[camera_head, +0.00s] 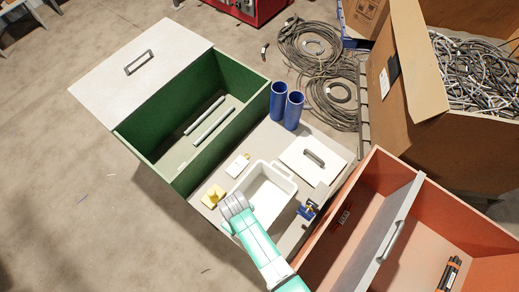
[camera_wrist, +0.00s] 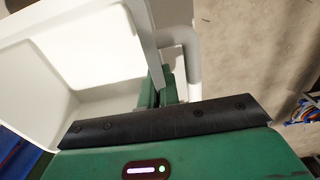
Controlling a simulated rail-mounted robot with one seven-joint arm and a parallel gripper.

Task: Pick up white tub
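The white tub (camera_head: 268,188) is an open rectangular container near the middle of the head view, on the light work surface between the green and orange bins. It looks empty inside. My arm covers its front left corner, and my gripper is hidden there. In the wrist view the tub (camera_wrist: 90,50) fills the upper left. My gripper (camera_wrist: 163,88) has its green fingers close together on either side of the tub's thin wall, and looks shut on it. I cannot tell whether the tub is clear of the surface.
A green bin (camera_head: 258,80) stands behind left, its grey lid (camera_head: 150,75) beside it. An orange bin (camera_head: 455,205) is at right. Two blue cups (camera_head: 286,104), a white lid (camera_head: 312,160), a yellow block (camera_head: 212,196) and a blue clamp (camera_head: 307,209) surround the tub.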

